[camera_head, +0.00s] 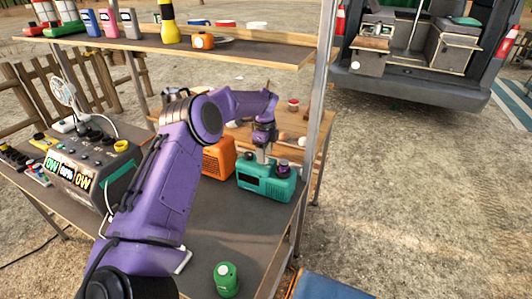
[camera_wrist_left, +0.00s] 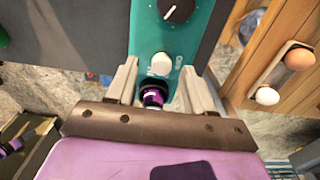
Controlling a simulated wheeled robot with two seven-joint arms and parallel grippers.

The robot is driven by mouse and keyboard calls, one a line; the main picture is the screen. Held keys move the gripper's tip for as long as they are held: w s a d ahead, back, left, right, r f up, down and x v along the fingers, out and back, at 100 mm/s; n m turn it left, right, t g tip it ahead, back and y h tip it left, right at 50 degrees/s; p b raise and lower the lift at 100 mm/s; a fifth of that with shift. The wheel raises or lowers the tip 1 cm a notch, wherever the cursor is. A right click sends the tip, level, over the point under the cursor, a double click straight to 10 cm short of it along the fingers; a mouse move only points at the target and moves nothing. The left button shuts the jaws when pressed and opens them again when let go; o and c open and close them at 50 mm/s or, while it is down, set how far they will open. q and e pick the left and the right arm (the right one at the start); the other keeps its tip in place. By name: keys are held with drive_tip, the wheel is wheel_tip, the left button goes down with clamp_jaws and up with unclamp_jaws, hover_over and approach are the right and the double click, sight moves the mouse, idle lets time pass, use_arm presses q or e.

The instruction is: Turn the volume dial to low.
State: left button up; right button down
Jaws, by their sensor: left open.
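The teal radio (camera_head: 266,186) stands on the dark table beside an orange box. My left gripper (camera_head: 262,157) points down over its top, its arm coming in from the left. In the left wrist view the radio's teal panel (camera_wrist_left: 200,22) bears a black dial (camera_wrist_left: 177,9) with a white pointer and a white knob (camera_wrist_left: 162,62) with small marks beside it. A small black and purple round part (camera_wrist_left: 152,95) shows between the open fingers; it also shows at the radio's right end (camera_head: 284,171). I cannot tell whether the fingers touch it, nor read the marks.
The orange box (camera_head: 219,158) stands close behind the radio. A metal post (camera_head: 317,110) rises to its right. A green canister (camera_head: 226,279) stands near the table's front. A shelf (camera_head: 255,55) hangs above.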

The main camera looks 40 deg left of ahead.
use_arm(q)
drive_tip(key=shift+w+f, duration=0.25)
drive_tip(key=shift+f, duration=0.75)
drive_tip(key=shift+s+r, duration=0.15)
drive_tip(key=shift+c, duration=1)
clamp_jaws()
